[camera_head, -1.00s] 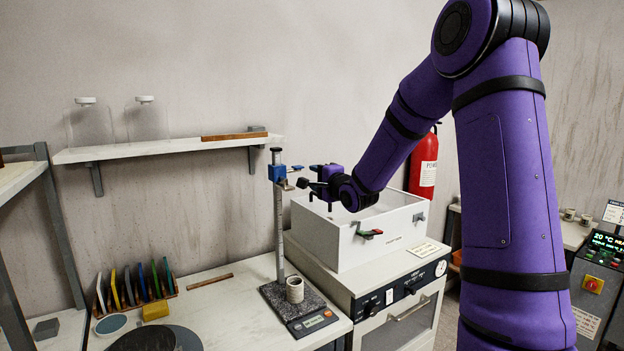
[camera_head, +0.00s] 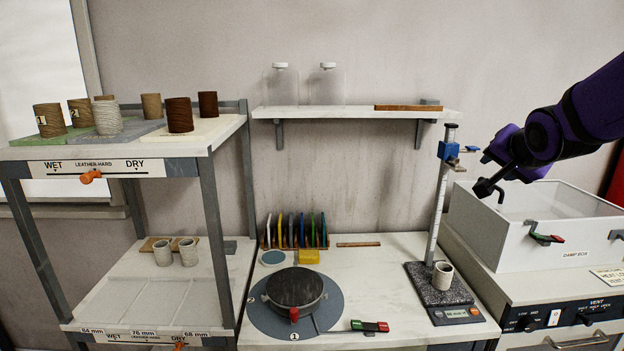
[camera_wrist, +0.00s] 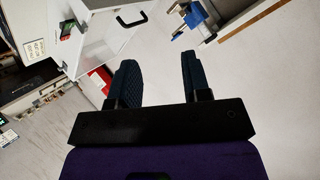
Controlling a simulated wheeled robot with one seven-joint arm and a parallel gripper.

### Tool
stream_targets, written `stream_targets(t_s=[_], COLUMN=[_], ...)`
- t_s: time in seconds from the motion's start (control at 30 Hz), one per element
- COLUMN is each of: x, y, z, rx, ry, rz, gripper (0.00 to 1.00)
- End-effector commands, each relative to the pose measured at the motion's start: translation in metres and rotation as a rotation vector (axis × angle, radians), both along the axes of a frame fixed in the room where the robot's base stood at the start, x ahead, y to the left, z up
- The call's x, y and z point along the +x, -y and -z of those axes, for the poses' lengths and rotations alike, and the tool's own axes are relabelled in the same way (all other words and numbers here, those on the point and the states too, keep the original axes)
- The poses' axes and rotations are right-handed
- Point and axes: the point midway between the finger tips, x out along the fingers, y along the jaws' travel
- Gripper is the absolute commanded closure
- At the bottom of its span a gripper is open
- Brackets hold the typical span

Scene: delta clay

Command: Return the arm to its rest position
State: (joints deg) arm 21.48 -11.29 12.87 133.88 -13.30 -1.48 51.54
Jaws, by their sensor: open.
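My purple arm reaches in from the right of the head view. My gripper (camera_head: 487,172) hangs in the air above the left end of the white damp box (camera_head: 545,240), right of the blue-clamped post. In the wrist view my gripper (camera_wrist: 157,75) shows two dark, ridged fingers held apart with nothing between them. The damp box (camera_wrist: 125,35) shows at the upper left there, tilted, and the blue clamp (camera_wrist: 195,15) at the upper right.
A post stand with a scale (camera_head: 460,312) carries a small pale cup (camera_head: 442,275). A turntable (camera_head: 294,288) sits mid-bench. A wall shelf (camera_head: 340,113) holds two clear jars. The left rack (camera_head: 225,128) holds several clay cylinders above and two cups below.

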Motion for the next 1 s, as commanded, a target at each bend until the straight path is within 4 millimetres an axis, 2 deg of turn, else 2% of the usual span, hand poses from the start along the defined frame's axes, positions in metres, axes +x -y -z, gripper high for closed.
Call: stream_targets(t_s=[0.03,0.2,0.5,0.6,0.7,0.8,1.0], x=[-0.019,-0.083,-0.202,-0.233,-0.254,-0.266,-0.270], y=[-0.008,-0.026,-0.053,-0.059,-0.063,-0.065,-0.065], z=[-0.004,-0.007,0.004,0.010,0.014,0.017,0.018], rx=[-0.045,-0.182,-0.329,-0.353,-0.366,-0.374,-0.376], ry=[-0.039,-0.201,-0.459,-0.517,-0.554,-0.575,-0.583], rz=[-0.024,-0.120,-0.400,-0.499,-0.574,-0.618,-0.633], gripper=[0.56,0.56,0.56,0.56,0.56,0.56,0.56])
